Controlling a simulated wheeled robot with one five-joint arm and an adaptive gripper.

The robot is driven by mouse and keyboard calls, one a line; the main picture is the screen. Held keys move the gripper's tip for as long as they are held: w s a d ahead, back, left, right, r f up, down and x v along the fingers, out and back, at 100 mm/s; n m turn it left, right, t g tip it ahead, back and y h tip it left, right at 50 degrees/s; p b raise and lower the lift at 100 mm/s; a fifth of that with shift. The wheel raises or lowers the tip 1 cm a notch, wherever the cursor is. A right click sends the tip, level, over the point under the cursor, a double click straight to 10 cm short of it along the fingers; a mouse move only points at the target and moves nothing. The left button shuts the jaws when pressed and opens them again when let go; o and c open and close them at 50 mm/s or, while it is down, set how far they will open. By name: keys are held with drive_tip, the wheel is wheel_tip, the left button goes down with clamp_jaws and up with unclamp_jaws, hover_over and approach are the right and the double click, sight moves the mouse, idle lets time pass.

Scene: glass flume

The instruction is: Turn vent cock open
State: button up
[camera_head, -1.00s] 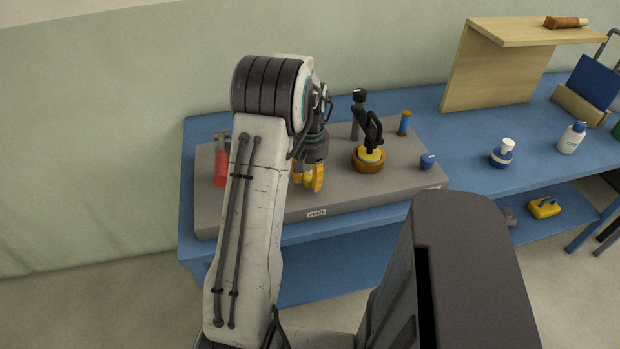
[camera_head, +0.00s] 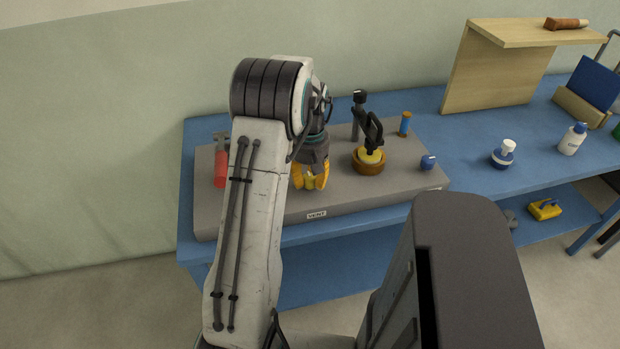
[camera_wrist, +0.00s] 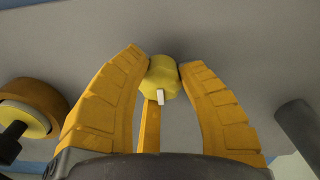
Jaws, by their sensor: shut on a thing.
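The vent cock (camera_wrist: 163,80) is a yellow knob with a small white mark, seen between the fingers in the wrist view. My gripper (camera_wrist: 162,72) has its yellow fingers shut on it, one finger on each side. In the head view, my gripper (camera_head: 311,180) points down over the grey panel (camera_head: 270,207). The knob is mostly hidden there behind the fingers. A "VENT" label (camera_head: 317,215) sits on the panel's front edge, just in front of the gripper.
A brown round fitting (camera_head: 369,163) with a yellow top and black handle stands right of my gripper. A red-handled part (camera_head: 220,168) is to the left. Bottles stand on the blue bench (camera_head: 470,155).

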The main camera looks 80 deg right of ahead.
sight(311, 176)
drive_tip(key=shift+f, duration=0.1)
drive_tip(key=o, duration=1.2)
wheel_tip(311, 176, up, 12)
drive_tip(key=shift+r, duration=0.1)
drive_tip(key=shift+s, duration=0.1)
idle(0.8)
